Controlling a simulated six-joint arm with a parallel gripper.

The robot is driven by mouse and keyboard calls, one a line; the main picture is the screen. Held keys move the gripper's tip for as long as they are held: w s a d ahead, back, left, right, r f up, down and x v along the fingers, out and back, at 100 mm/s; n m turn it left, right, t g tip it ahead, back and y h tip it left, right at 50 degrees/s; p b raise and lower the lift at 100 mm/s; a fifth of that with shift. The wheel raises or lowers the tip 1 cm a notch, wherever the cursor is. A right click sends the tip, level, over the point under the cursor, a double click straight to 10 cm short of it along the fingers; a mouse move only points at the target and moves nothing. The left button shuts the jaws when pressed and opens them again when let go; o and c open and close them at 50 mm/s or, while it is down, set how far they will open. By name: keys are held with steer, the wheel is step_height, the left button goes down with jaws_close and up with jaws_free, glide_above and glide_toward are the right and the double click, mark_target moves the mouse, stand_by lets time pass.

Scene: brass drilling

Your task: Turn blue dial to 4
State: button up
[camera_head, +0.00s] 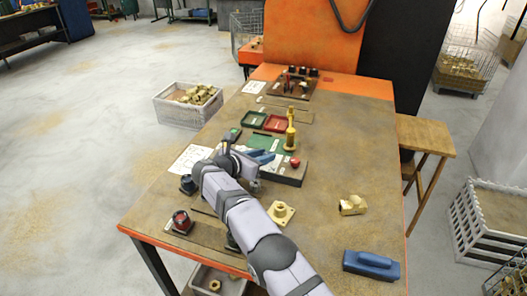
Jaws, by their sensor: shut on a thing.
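My arm reaches up from the bottom of the picture over the left side of the workbench (335,190). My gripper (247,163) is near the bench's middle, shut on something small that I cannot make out. A blue piece (262,157) shows right beside the gripper, over the green board; I cannot tell whether it is a dial or part of the gripper. A dark round knob (187,184) stands on the left edge, just left of my wrist. A red-topped knob (181,221) sits nearer the front left. No dial marks or pointer can be read.
A tall brass piece (290,130) and a red button (295,162) stand right of the gripper. Green (254,119) and red (275,123) trays lie behind. A brass flange (281,212), brass fitting (352,205) and blue block (371,265) lie right of my arm.

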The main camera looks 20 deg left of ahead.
steer(key=shift+r, duration=0.25)
steer(key=o, duration=1)
steer(key=shift+f, duration=0.1)
steer(key=shift+o, duration=0.2)
steer(key=shift+f, duration=0.1)
steer(key=b+v, duration=0.1)
steer(key=v, duration=0.6)
steer(key=shift+b, duration=0.4)
steer(key=shift+s+a, duration=0.1)
